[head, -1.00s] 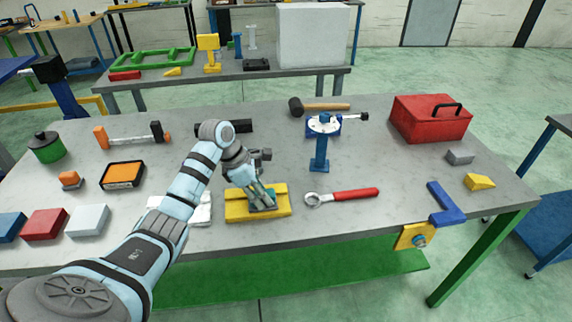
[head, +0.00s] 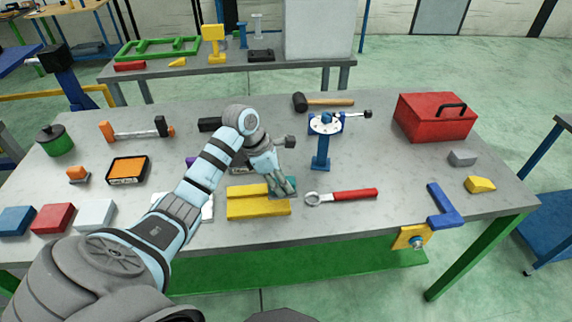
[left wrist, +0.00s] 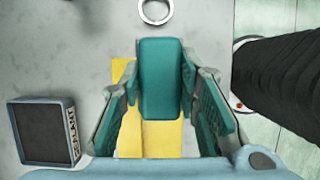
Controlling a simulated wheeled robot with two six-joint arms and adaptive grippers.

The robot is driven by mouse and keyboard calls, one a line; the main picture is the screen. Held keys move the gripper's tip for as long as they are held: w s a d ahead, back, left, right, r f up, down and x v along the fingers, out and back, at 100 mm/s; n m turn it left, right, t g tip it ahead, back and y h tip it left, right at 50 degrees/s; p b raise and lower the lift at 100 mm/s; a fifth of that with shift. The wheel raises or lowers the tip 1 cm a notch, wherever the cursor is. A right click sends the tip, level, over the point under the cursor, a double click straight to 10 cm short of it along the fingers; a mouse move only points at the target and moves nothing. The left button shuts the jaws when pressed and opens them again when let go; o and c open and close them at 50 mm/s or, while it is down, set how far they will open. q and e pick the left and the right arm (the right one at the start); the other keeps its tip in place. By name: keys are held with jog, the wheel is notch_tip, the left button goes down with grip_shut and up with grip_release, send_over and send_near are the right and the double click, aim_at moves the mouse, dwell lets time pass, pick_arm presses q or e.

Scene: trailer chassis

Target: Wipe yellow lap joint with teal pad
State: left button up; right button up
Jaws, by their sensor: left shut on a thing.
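The yellow lap joint (head: 258,208) lies on the grey table in front of me, a stepped block with a raised back strip. My left gripper (head: 283,188) is shut on the teal pad (head: 291,183) at the right end of the joint. In the left wrist view, the teal pad (left wrist: 160,78) sits between the fingers of the left gripper (left wrist: 162,98), partly covering the yellow joint (left wrist: 160,138). I cannot tell whether the pad touches the joint. My right gripper is not in view.
A red-handled ring wrench (head: 342,196) lies just right of the joint. A blue vise-like stand (head: 322,150) rises behind it. A mallet (head: 325,102) and red toolbox (head: 435,117) are farther back. A white cloth lies left, partly behind my arm.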

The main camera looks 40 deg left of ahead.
pick_arm(q)
jog(key=shift+w+r+p, duration=0.1)
jog(key=shift+r+p, duration=1.2)
jog(key=shift+r, duration=0.7)
